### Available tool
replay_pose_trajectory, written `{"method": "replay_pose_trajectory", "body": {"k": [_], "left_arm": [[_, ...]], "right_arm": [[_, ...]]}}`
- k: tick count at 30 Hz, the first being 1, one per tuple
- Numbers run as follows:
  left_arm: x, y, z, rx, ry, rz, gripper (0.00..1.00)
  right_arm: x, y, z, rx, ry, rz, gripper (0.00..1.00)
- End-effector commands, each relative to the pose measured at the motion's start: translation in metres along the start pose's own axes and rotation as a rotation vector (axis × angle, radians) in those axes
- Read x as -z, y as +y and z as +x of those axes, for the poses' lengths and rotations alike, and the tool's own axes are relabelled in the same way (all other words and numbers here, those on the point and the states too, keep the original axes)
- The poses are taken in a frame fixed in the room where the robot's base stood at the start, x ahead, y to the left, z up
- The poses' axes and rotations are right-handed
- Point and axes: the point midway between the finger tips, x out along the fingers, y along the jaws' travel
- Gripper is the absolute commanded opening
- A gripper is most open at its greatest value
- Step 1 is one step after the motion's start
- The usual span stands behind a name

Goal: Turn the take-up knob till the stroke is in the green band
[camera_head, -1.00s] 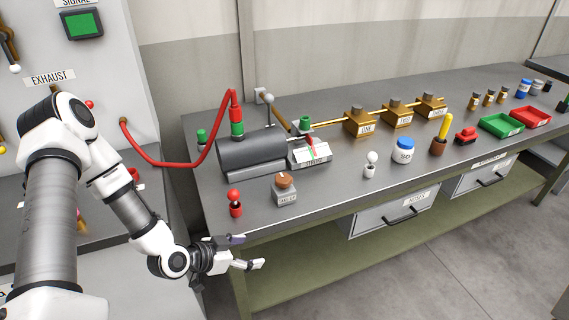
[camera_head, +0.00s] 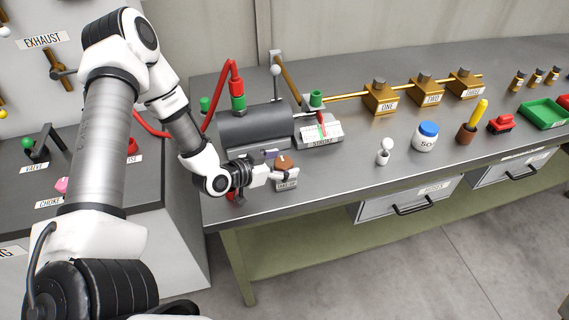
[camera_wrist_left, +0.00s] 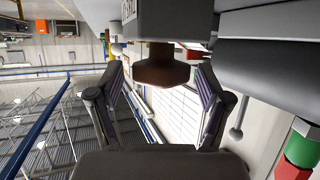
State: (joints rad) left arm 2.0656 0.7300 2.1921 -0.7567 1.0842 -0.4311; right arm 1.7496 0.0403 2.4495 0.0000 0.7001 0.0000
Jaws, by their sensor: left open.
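The take-up knob (camera_head: 284,161) is a brown knob on a small grey block labelled TAKE-UP (camera_head: 287,184), near the bench's front edge. My left gripper (camera_head: 278,165) is at the knob, its fingers spread to either side of it. In the left wrist view the knob (camera_wrist_left: 162,68) hangs between the two open fingers, with gaps showing on both sides. The stroke gauge (camera_head: 321,134) is a white plate labelled STROKE with a red pointer and some green, beside a dark grey cylinder (camera_head: 255,126). The pointer's exact place against the green band is too small to tell. My right gripper is not in view.
A small white-topped piece (camera_head: 384,151), a blue-lidded jar (camera_head: 425,137) and a brown cup (camera_head: 467,132) stand right of the knob. Brass blocks (camera_head: 380,100) stand on a rod behind. A red hose (camera_head: 212,100) rises at the left. Bench between knob and white-topped piece is clear.

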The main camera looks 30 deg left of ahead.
Motion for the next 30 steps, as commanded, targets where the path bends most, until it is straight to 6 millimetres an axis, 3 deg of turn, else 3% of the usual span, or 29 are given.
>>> {"method": "replay_pose_trajectory", "body": {"k": [10,11,15,16,30], "left_arm": [[0.0005,0.0006,0.0091,-0.001,0.001,-0.003,0.78],[0.0004,0.0006,0.0090,-0.001,0.001,-0.003,0.74],[0.0003,0.0006,0.0089,-0.001,0.001,-0.002,0.25],[0.0002,0.0006,0.0089,-0.001,0.001,-0.002,0.18],[-0.0014,0.0011,0.0088,0.001,-0.003,-0.004,0.17]], "right_arm": [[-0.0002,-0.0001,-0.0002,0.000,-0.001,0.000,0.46],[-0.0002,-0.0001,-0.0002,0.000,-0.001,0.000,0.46],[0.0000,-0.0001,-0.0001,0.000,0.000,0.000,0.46],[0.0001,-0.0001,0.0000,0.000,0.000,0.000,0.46],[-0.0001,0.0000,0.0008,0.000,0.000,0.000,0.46]]}}
